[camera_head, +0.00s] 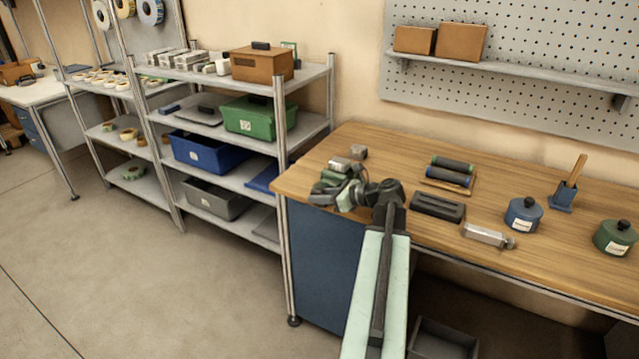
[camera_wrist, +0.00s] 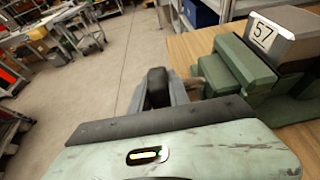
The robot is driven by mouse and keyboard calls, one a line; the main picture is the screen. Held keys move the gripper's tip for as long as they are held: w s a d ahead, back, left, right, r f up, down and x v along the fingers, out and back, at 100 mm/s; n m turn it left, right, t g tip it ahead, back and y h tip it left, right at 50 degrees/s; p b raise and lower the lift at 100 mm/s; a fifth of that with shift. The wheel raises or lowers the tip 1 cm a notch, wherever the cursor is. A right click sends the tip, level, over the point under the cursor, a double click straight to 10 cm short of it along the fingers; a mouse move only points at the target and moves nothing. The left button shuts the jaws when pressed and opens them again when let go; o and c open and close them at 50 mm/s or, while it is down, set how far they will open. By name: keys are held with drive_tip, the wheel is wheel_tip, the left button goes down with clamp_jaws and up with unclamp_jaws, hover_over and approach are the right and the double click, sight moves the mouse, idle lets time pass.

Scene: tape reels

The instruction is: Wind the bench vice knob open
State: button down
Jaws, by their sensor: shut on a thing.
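The bench vice (camera_head: 328,187) is green with a grey metal block on top and sits at the left end of the wooden workbench. In the wrist view the vice (camera_wrist: 238,68) fills the right side, with stepped green parts and a plate marked 57. My gripper (camera_head: 352,194) is at the near side of the vice, reaching in from the right. In the wrist view my gripper (camera_wrist: 178,90) is shut at the vice's left end, where the knob is. The knob is mostly hidden by the fingers, and its turn angle cannot be told.
On the workbench (camera_head: 400,165) to the right are a dark block (camera_head: 437,206), dark rollers (camera_head: 452,170), a silver tool (camera_head: 487,235), a blue pot (camera_head: 523,215) and a green pot (camera_head: 614,238). Metal shelving (camera_head: 283,120) with bins stands left. The floor (camera_head: 110,240) is open.

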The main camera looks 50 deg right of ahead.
drive_tip(key=g+p, duration=0.1)
drive_tip(key=p, duration=0.2)
drive_tip(key=r+g+p, duration=0.1)
drive_tip(key=g+p, duration=0.1)
drive_tip(key=p, duration=0.1)
drive_tip(key=shift+w+g+h, duration=0.15)
drive_tip(key=shift+g+h, duration=0.15)
drive_tip(key=shift+h, duration=0.1)
drive_tip(key=g+p, duration=0.1)
drive_tip(key=p, duration=0.1)
drive_tip(key=g+h+p, duration=0.1)
drive_tip(key=g+p, duration=0.1)
drive_tip(key=shift+w+f+g, duration=0.1)
drive_tip(key=shift+f+g, duration=0.2)
drive_tip(key=g+p, duration=0.1)
drive_tip(key=g, duration=0.1)
drive_tip(key=g+p, duration=0.1)
drive_tip(key=shift+f+g+h+p, duration=0.3)
drive_tip(key=shift+f+g+h, duration=0.05)
drive_tip(key=shift+g+h, duration=0.05)
drive_tip(key=shift+a+f+g+h, duration=0.15)
drive_tip(key=shift+g+h, duration=0.15)
drive_tip(key=shift+g, duration=0.7)
drive_tip(key=c, duration=1.2)
unclamp_jaws()
drive_tip(key=shift+c, duration=0.2)
